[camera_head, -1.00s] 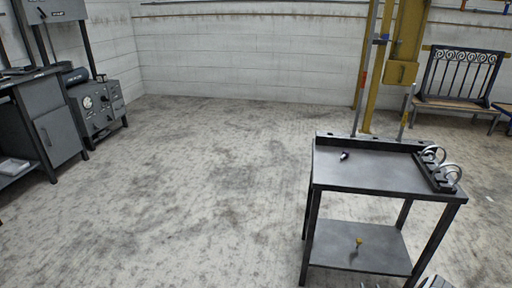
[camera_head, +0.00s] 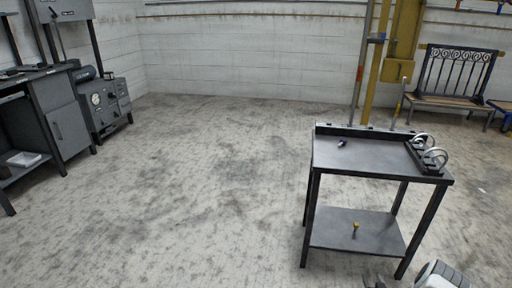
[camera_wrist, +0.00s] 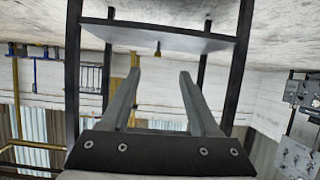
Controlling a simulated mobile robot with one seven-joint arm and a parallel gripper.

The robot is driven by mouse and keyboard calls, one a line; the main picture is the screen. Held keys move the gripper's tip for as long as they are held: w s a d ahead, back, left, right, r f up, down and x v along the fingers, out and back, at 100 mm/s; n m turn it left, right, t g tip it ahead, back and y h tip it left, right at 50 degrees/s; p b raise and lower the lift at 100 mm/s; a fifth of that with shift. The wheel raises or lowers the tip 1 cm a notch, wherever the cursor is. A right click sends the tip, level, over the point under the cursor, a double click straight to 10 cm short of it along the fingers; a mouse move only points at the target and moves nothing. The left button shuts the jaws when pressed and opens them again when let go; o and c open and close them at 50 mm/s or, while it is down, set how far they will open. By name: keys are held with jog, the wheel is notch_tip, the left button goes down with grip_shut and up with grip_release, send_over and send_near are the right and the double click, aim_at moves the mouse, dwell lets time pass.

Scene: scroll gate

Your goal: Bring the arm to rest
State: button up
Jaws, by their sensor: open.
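My gripper (camera_wrist: 160,75) shows in the wrist view with its two straight grey fingers spread apart and nothing between them. The wrist picture is upside down. Beyond the fingers are the dark legs and lower shelf (camera_wrist: 170,38) of a metal table, with a small yellow-topped object (camera_wrist: 158,50) on it. In the head view, pale and dark parts at the bottom right edge look like my own arm, close in front of the table (camera_head: 365,158). The fingers cannot be made out there.
The table's top carries a black rack with white rings (camera_head: 427,155) and a small dark item (camera_head: 342,143). The yellow-topped object (camera_head: 355,226) is on its lower shelf. A bench (camera_head: 452,85) stands behind right, a grey cabinet (camera_head: 62,125) at left. The middle floor is clear.

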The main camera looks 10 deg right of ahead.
jog(key=w+a+r+n+g, duration=0.15)
jog(key=w+r, duration=0.25)
jog(key=r, duration=0.6)
jog(key=w+a+r, duration=0.2)
jog(key=w+r, duration=0.2)
jog(key=r, duration=0.5)
jog(key=w+a+r+n+g, duration=0.1)
jog(key=w+r, duration=0.2)
jog(key=r, duration=0.7)
jog(key=s+a+r+g, duration=0.1)
jog(key=s+a+r, duration=0.3)
jog(key=a+r, duration=0.4)
jog(key=s+a+r+g+y, duration=0.1)
jog(key=s+a+r, duration=0.4)
jog(key=r, duration=0.4)
jog(key=s+a+r+g, duration=0.1)
jog(key=s+a+r, duration=0.3)
jog(key=a+r, duration=0.4)
jog(key=s+a+r+g+y, duration=0.15)
jog(key=s+a, duration=0.25)
jog(key=s, duration=0.4)
jog(key=s+a+r+t+p, duration=0.15)
jog(key=s+a, duration=0.25)
jog(key=s, duration=0.5)
jog(key=s+a+r+g+y, duration=0.15)
jog(key=s+a, duration=0.25)
jog(key=s, duration=0.4)
notch_tip(320, 180, up, 28)
jog(key=p, duration=2.7)
jog(key=shift+w+f, duration=0.15)
